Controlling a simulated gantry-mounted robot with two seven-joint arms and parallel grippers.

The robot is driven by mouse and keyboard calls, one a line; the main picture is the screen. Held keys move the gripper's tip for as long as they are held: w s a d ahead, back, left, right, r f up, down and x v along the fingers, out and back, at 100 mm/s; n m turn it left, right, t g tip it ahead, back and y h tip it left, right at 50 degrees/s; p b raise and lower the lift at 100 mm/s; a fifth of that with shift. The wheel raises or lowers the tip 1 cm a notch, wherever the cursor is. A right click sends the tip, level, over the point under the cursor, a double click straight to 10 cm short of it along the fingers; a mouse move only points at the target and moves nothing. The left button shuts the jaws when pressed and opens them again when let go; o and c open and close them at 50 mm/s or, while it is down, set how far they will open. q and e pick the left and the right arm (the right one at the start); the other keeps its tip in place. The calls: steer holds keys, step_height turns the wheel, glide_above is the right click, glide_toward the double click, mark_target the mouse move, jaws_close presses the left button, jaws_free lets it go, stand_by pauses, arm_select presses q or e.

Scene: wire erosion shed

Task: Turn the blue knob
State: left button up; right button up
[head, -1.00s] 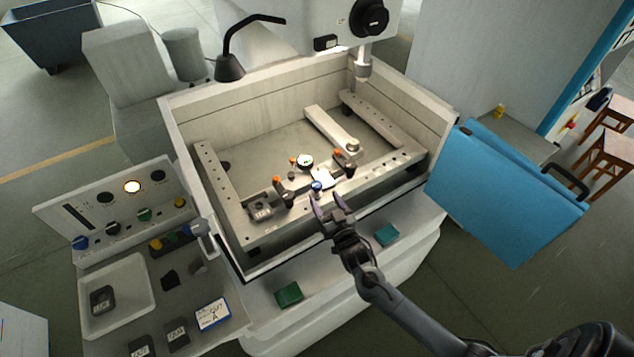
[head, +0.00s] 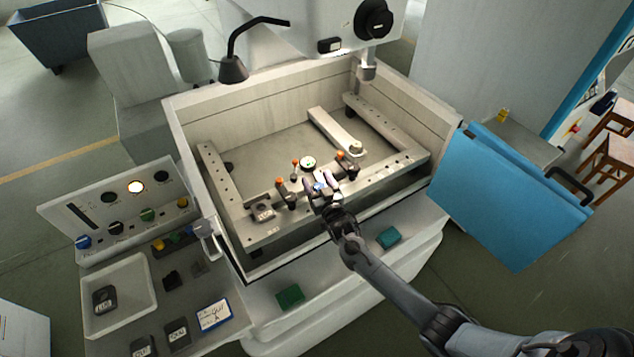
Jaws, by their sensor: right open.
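A small blue knob (head: 320,187) sits on the fixture at the front of the machine tank, partly hidden by my right gripper. My right gripper (head: 317,184) is open, with its two fingertips on either side of this knob. I cannot tell whether the fingers touch it. Another blue knob (head: 84,242) is at the lower left of the control panel (head: 97,213), far from the gripper. My left gripper is not in view.
Orange-topped clamps (head: 281,184) and a round dial gauge (head: 308,163) stand close to the gripper. The tank wall (head: 187,165) surrounds the fixture. A blue door (head: 505,200) stands open at the right. A white tray (head: 152,290) lies at the lower left.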

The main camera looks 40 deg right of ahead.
steer(key=shift+c, duration=0.2)
steer(key=c, duration=0.9)
steer(key=shift+c, duration=0.2)
steer(key=shift+n+y, duration=0.3)
steer(key=shift+y, duration=0.1)
steer(key=shift+n+t+y, duration=0.3)
steer(key=shift+n+y, duration=0.2)
steer(key=shift+y, duration=0.3)
steer(key=n+y, duration=0.1)
steer(key=y, duration=0.1)
steer(key=n+y+b, duration=0.1)
steer(key=shift+a+f+n+y+b, duration=0.2)
steer(key=shift+n+y+b, duration=0.1)
steer(key=shift+y, duration=0.1)
steer(key=n+g+y+b, duration=0.1)
steer(key=n+y+b, duration=0.1)
steer(key=y+b, duration=0.1)
steer(key=a+n+g+y+b, duration=0.1)
steer(key=n+y+b, duration=0.2)
steer(key=y+b, duration=0.1)
steer(key=n+g+y+b, duration=0.2)
steer(key=y+b, duration=0.1)
steer(key=b, duration=0.2)
steer(key=shift+s+a+y, duration=0.15)
steer(key=shift+s+y, duration=0.05)
steer(key=shift+y, duration=0.2)
steer(key=shift+s+a+r+n+g+y+b, duration=0.1)
steer(key=shift+r+n+g+y+b, duration=0.1)
steer(key=shift+n+g+y+b, duration=0.35)
